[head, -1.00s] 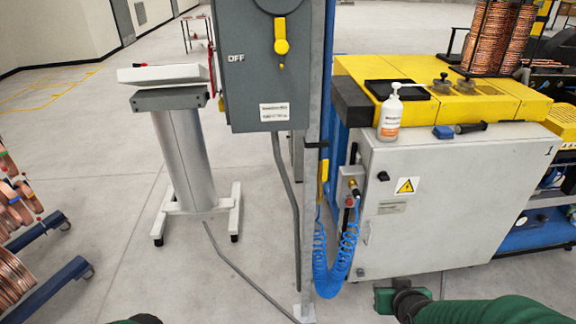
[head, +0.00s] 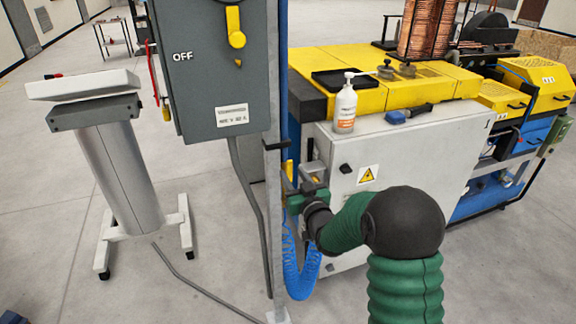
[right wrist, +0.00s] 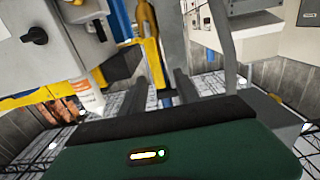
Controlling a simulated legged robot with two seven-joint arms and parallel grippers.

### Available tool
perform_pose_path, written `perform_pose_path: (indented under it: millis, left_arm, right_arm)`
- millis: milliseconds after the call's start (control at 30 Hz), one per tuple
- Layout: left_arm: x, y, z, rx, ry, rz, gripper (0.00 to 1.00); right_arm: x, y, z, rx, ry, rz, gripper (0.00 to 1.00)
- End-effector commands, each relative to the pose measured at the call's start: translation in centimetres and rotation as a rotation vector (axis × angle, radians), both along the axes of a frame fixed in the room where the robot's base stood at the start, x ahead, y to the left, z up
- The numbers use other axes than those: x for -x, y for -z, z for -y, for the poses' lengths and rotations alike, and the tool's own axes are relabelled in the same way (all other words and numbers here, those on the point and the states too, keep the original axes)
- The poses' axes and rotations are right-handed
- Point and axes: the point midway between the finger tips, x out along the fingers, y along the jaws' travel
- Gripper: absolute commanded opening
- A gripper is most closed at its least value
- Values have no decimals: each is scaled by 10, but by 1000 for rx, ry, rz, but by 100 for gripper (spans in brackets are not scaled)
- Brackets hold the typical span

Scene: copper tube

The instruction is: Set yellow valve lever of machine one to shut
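The yellow valve lever (head: 290,172) is a small upright piece beside the grey post, partly hidden by my right gripper. In the right wrist view a yellow lever (right wrist: 147,22) hangs near the top centre, ahead of the gripper. Machine one is the pale grey cabinet (head: 400,155) with a yellow top. My right gripper (head: 308,180) is close in front of the valve area and looks open. In the right wrist view its grey fingers (right wrist: 197,85) stand apart, with nothing clearly held. Contact with the lever cannot be told. My left gripper is out of view.
A grey switch box (head: 210,80) marked OFF carries a larger yellow handle (head: 233,25). The post (head: 273,200) stands just left of my gripper, and a blue coiled hose (head: 298,270) hangs below. A bottle (head: 345,105) stands on the cabinet. Open floor lies front left.

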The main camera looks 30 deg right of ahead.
Motion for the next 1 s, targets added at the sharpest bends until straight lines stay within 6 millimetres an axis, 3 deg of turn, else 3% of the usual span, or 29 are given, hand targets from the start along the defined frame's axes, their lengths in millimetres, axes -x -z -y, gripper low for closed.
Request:
perform_pose_path:
  millis: [100, 233, 567, 833, 1000]
  left_arm:
    - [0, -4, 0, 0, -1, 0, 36]
    - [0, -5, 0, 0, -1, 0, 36]
    - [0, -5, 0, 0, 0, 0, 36]
    - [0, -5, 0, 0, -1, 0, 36]
    - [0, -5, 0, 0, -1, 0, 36]
  right_arm:
    - [-24, 0, 9, -2, 0, 1, 38]
    - [-41, 2, 15, -3, 1, 0, 38]
    - [-47, 2, 16, -2, 1, -1, 38]
    - [-47, 1, 14, -1, 0, -1, 3]
    - [-47, 2, 15, -3, -1, 0, 0]
